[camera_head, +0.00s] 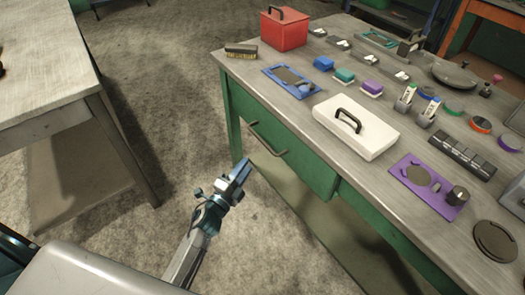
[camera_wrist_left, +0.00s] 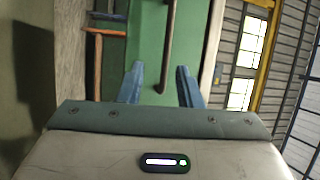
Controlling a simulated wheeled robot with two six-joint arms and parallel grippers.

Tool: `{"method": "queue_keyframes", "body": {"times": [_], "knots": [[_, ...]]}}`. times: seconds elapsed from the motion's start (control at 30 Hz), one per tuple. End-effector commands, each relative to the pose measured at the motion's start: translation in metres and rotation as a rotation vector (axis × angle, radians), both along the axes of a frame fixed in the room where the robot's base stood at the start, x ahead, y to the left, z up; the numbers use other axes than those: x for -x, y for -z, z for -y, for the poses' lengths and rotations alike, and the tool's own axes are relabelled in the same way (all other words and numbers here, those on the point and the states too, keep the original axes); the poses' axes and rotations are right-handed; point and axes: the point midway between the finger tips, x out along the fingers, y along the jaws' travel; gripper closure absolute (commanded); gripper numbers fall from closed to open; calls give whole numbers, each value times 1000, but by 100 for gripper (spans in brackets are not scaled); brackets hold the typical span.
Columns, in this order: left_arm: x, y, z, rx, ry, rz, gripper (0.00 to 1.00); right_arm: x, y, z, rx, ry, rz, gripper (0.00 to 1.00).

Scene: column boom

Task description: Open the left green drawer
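The left green drawer (camera_head: 262,128) sits in the front of the workbench in the head view, and its front looks flush with the bench. Its dark bar handle (camera_head: 267,140) is on the drawer front. My left gripper (camera_head: 241,170) is in front of the drawer, below the handle in the picture and apart from it. In the left wrist view the gripper (camera_wrist_left: 159,82) has its two blue fingers spread with nothing held. The handle (camera_wrist_left: 170,40) lies ahead between the finger lines, against the green drawer front (camera_wrist_left: 148,45). My right gripper is not in view.
The workbench top (camera_head: 300,120) holds a red box (camera_head: 284,32), a white case (camera_head: 356,128), a blue tray (camera_head: 290,82), a purple tray (camera_head: 428,187) and several small parts. Another table (camera_head: 45,75) stands at the left. Bare floor (camera_head: 165,90) lies between them.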

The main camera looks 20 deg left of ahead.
Motion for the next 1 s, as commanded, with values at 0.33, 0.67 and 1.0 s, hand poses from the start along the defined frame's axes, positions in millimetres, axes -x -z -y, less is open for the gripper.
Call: {"method": "queue_keyframes", "body": {"times": [0.33, 0.67, 1.0], "knots": [[-43, -22, 14, -24, 6, 34, 68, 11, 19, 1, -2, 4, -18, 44], [-93, -28, 27, -21, 6, 31, 68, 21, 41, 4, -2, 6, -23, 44], [-103, -29, 30, -22, 6, 30, 68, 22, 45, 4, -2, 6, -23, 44]]}}
